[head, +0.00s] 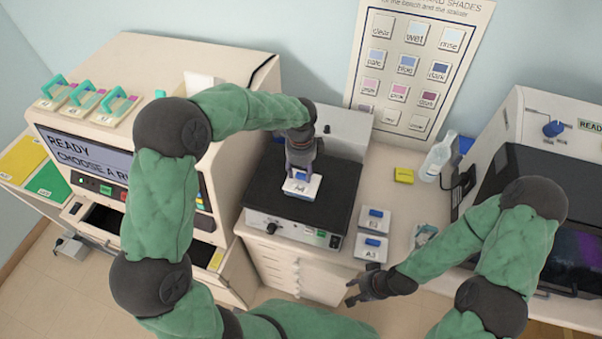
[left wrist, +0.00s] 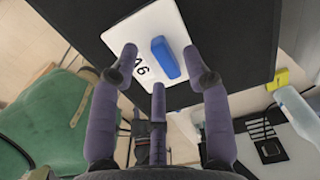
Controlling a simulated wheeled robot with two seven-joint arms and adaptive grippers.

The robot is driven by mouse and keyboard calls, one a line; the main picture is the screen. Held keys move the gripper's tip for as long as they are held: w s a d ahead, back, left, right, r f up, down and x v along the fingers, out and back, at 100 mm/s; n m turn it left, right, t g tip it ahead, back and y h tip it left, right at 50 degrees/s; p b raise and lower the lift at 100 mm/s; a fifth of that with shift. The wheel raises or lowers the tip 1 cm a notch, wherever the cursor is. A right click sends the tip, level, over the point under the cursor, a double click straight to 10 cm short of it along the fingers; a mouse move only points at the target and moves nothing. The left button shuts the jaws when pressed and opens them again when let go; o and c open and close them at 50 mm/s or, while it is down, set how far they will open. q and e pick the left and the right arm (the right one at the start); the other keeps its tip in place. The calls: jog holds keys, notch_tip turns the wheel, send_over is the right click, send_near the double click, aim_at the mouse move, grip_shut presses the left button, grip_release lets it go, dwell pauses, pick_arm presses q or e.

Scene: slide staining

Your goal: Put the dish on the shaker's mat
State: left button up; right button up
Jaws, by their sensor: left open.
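The dish (head: 301,186) is a white square piece with a blue handle on top, flat over the black mat (head: 330,205) of the shaker (head: 290,229) in the head view. In the left wrist view the dish (left wrist: 147,27) shows a label that looks like A6, with the dark mat (left wrist: 240,30) around it. My left gripper (head: 300,168) is right above the dish, pointing down. Its fingers (left wrist: 159,62) are spread apart, and the blue handle shows clear of them. My right gripper (head: 357,288) is open and empty in front of the bench.
Two similar dishes, B2 (head: 374,221) and A3 (head: 371,249), lie right of the shaker. A yellow block (head: 404,175) and a clear bottle (head: 437,158) stand behind them. A machine with a display (head: 85,160) is at left, a dark-fronted machine (head: 520,190) at right.

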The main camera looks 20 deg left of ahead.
aim_at(301, 176)
pick_arm(q)
notch_tip(301, 176, up, 10)
dwell(0.4)
